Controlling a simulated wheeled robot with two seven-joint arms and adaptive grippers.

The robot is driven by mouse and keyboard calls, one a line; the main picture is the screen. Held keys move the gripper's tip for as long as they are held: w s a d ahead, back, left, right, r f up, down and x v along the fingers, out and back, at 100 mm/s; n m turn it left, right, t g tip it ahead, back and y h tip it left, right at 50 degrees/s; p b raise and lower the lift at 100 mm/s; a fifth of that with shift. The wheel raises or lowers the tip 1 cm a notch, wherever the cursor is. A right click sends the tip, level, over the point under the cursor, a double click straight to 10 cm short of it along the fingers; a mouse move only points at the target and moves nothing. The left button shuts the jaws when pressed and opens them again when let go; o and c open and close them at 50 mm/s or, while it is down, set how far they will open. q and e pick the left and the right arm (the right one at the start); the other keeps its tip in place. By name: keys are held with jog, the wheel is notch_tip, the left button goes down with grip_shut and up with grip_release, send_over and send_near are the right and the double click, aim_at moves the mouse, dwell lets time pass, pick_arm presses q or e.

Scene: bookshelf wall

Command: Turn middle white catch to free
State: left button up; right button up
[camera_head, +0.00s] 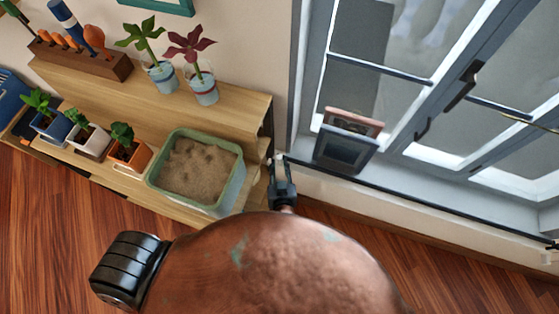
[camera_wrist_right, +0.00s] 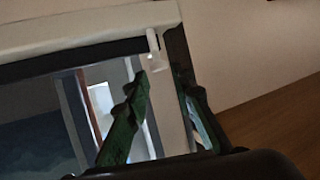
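A small white catch (camera_wrist_right: 153,46) hangs at a dark rail under a pale ledge in the right wrist view. It is just beyond the fingertips of my right gripper (camera_wrist_right: 165,83). The two fingers stand apart with a gap between them, and I see nothing held. In the head view my right gripper (camera_head: 281,173) is small and dark, beside the lower left corner of the window. A small white piece shows at its tips there, partly hidden; I cannot tell whether they touch. My left gripper is not in view.
Left of the gripper, a wooden shelf (camera_head: 240,98) carries a green sand tray (camera_head: 152,178) and several potted plants. A framed picture (camera_head: 345,150) stands at the window (camera_head: 400,165), which has dark handles (camera_head: 465,82). Wooden floor lies below.

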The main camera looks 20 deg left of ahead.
aim_at(280, 159)
jog(key=shift+x, duration=1.15)
jog(key=shift+c, duration=0.7)
grip_shut()
